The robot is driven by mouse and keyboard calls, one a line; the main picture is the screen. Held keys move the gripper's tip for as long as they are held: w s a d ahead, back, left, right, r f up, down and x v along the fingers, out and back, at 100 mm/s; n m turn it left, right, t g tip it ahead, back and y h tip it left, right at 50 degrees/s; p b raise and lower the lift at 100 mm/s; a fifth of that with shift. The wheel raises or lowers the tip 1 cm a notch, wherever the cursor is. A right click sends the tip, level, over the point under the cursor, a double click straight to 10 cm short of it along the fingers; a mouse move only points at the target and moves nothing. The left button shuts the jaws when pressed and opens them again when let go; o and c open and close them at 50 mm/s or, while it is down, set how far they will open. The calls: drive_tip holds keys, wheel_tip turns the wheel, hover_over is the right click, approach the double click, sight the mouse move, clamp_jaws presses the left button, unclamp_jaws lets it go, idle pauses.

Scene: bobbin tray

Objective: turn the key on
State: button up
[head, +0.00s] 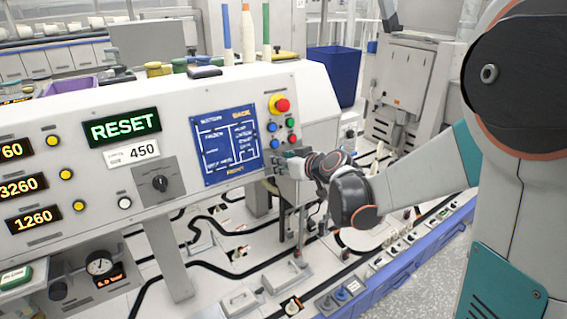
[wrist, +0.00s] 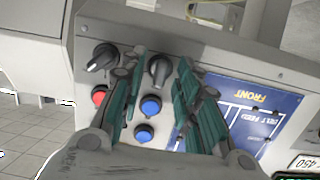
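In the wrist view, a black switch with a grey lever-like grip (wrist: 160,68) sits on the panel; a second black switch (wrist: 100,60) is to its left. I cannot tell for sure which one is the key. My gripper (wrist: 161,62) is open, its two teal fingers either side of the first switch, with a gap on both sides. In the head view my gripper (head: 290,163) is at the lower right of the panel, below the coloured buttons, and hides both switches there.
A blue screen (head: 230,146) is left of my gripper. A red emergency stop (head: 282,104) is above it. Another rotary switch (head: 160,183) is farther left, under the RESET display (head: 122,127).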

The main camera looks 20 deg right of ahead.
clamp_jaws()
drive_tip(key=m+y, duration=0.1)
drive_tip(key=m, duration=0.4)
drive_tip(key=m+y+b, duration=0.1)
drive_tip(key=m, duration=0.4)
drive_tip(key=shift+d+f+m, duration=0.2)
drive_tip(key=shift+m, duration=0.1)
idle(0.6)
drive_tip(key=shift+o, duration=0.6)
unclamp_jaws()
